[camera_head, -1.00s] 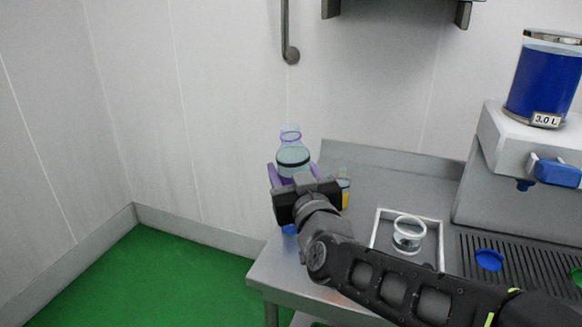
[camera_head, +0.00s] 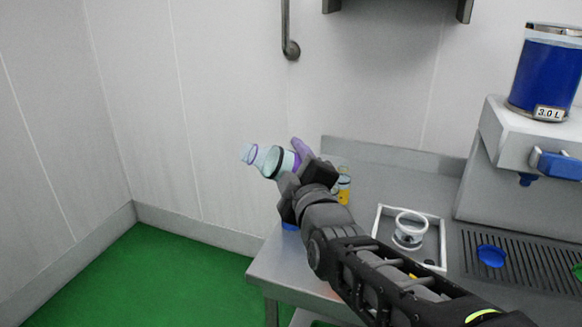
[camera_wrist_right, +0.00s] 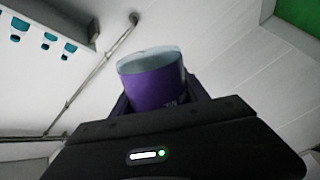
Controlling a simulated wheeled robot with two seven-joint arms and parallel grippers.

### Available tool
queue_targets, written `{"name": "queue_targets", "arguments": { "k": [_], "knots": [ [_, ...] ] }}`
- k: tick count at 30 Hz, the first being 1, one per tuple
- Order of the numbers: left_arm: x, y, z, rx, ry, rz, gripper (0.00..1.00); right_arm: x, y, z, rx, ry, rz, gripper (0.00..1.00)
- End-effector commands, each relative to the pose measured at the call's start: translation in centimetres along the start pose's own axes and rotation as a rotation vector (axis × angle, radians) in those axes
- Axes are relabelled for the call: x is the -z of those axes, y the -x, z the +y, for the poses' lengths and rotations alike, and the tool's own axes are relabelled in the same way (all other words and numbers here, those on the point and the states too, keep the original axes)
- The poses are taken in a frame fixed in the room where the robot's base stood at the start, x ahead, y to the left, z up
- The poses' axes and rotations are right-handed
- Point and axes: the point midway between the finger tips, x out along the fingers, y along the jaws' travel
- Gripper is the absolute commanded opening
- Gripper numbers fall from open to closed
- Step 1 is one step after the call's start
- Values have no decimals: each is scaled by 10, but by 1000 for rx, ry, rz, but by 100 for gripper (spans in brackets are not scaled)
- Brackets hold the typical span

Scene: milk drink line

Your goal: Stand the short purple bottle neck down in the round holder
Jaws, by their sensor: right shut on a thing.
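My right gripper (camera_head: 297,166) is shut on the short purple bottle (camera_head: 272,160) and holds it in the air above the counter's left end. The bottle is pale blue and see-through, with a purple neck ring and a dark band. It is tilted far over, its neck pointing left and slightly up. In the right wrist view its purple side (camera_wrist_right: 155,85) shows between the fingers. The round holder (camera_head: 408,239), a clear cup-like ring with a white rim, stands in a square white frame on the counter, right of the gripper. My left gripper is out of view.
A small bottle with a yellow lower part (camera_head: 343,188) stands on the counter (camera_head: 392,176) just behind my right gripper. A blue object (camera_head: 290,226) is partly hidden below it. Right are a dispenser (camera_head: 483,150) and a blue disc (camera_head: 491,256) on a drip grille. Walls stand behind and left.

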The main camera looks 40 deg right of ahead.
Motion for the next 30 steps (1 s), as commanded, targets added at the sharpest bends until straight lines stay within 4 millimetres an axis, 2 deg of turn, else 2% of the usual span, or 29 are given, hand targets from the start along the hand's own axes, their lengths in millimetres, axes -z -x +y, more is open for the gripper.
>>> {"name": "queue_targets", "arguments": {
  "k": [6,12,16,26,30],
  "knots": [
    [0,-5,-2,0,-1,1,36,-1,0,-1,-2,38,0,14],
    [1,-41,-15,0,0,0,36,-5,0,-6,-5,338,-3,14],
    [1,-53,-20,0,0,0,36,-2,0,-3,-3,489,-1,14],
    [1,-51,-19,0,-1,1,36,0,0,0,0,524,0,14],
    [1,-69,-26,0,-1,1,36,-3,0,-5,-3,628,-2,14]
  ]
}}
